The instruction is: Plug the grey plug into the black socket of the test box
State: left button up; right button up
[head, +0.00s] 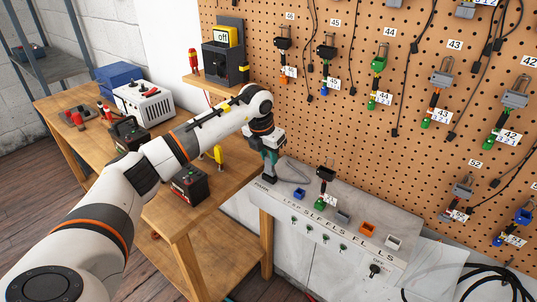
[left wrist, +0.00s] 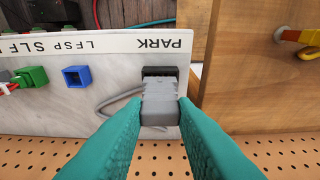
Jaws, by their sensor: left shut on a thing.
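My left gripper (left wrist: 160,118) has teal fingers and is shut on the grey plug (left wrist: 160,98), one finger on each side. The plug's front end meets the black socket (left wrist: 160,72) under the PARK label, and they look lined up. I cannot tell how deep the plug sits. A grey cable (left wrist: 112,99) loops to the plug's left. My right gripper is not in view.
The box also has a blue socket (head: 299,194), an orange socket (head: 367,229) and a white socket (head: 393,242). A pegboard (head: 300,130) with hanging leads stands behind. A wooden bench (head: 185,224) with a small dark battery-like box (head: 189,186) is at left.

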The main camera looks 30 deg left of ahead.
pick_arm(q)
jog(key=shift+f, duration=0.4)
dwell(0.3)
jog(key=shift+f+b, duration=0.25)
jog(key=shift+b, duration=0.1)
dwell(0.6)
jog(key=o, duration=1)
jog(key=shift+o, duration=0.2)
jog(key=b+v, duration=0.1)
jog(key=v, duration=1.1)
